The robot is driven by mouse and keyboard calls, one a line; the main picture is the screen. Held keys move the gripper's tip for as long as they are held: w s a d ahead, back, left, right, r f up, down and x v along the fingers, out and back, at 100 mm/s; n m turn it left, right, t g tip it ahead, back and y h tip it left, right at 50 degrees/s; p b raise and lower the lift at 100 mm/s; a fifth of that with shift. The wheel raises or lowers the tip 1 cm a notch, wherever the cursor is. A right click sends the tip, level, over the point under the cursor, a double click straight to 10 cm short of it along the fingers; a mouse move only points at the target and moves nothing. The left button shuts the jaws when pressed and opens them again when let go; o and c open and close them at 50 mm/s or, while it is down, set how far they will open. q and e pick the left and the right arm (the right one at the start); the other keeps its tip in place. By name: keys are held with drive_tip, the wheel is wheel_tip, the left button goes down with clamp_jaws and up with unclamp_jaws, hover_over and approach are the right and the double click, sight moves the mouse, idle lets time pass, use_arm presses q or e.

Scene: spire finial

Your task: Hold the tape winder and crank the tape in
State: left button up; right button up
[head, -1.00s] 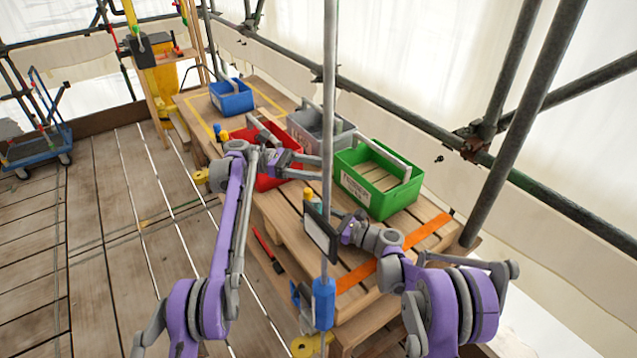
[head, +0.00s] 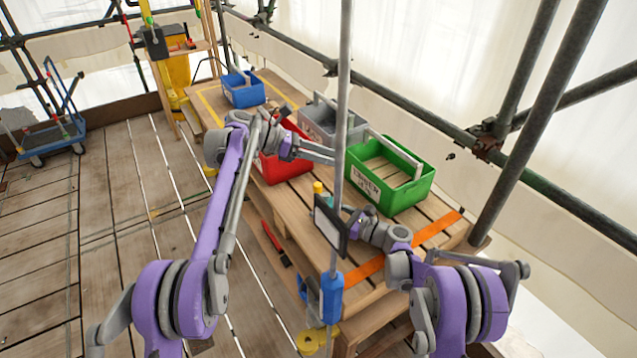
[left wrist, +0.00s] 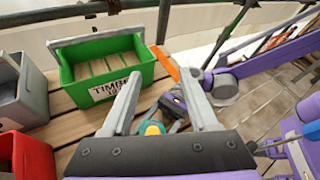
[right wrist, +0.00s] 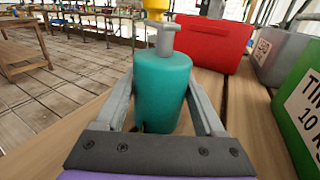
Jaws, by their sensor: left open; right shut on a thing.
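The tape winder is a teal cylinder (right wrist: 163,88) with a grey crank handle (right wrist: 165,38) on top. It stands upright between the fingers of my right gripper (right wrist: 163,100), which is shut on it. A yellow piece shows just beyond the crank. My left gripper (head: 334,156) is open and empty, above the bench near the red bin. The left wrist view shows the teal and yellow top (left wrist: 152,128) between and below its open fingers (left wrist: 160,85).
Red (head: 285,168), grey (head: 322,118), green (head: 405,192) and blue (head: 243,95) bins stand on the bench. Scaffold tubes run behind. The plank floor at left is open.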

sight(318, 184)
use_arm(q)
drive_tip(key=s+a+n+t+y, duration=0.6)
drive_tip(key=a+y, duration=0.1)
drive_tip(key=a, duration=0.1)
drive_tip(key=x, duration=0.8)
drive_tip(key=f+x, duration=0.1)
drive_tip(key=x, duration=0.3)
drive_tip(key=shift+s+a, duration=0.1)
drive_tip(key=shift+a, duration=0.3)
clamp_jaws()
